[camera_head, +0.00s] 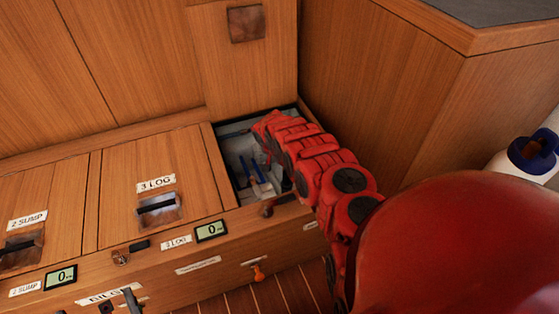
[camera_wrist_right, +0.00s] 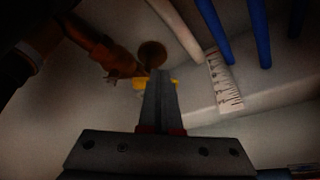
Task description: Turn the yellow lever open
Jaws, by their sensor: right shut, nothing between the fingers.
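A small yellow piece, apparently the yellow lever (camera_wrist_right: 138,84), shows in the dim right wrist view, mostly hidden behind my fingers. My right gripper (camera_wrist_right: 160,75) is shut and empty, with its fingertips in front of the yellow piece; I cannot tell whether they touch it. A brownish metal fitting (camera_wrist_right: 98,52) is to the left of the fingertips, and a round brown part (camera_wrist_right: 152,54) is just beyond them. In the head view my red right arm reaches down into an open compartment and hides the gripper and lever there. My left gripper is not in view.
The open compartment (camera_head: 233,170) has close walls. Blue hoses (camera_wrist_right: 259,32), a white hose (camera_wrist_right: 177,28) and a marked scale strip (camera_wrist_right: 224,82) are inside it. Closed wooden hatches (camera_head: 150,205) are to the left. A wooden cabinet (camera_head: 430,90) stands to the right.

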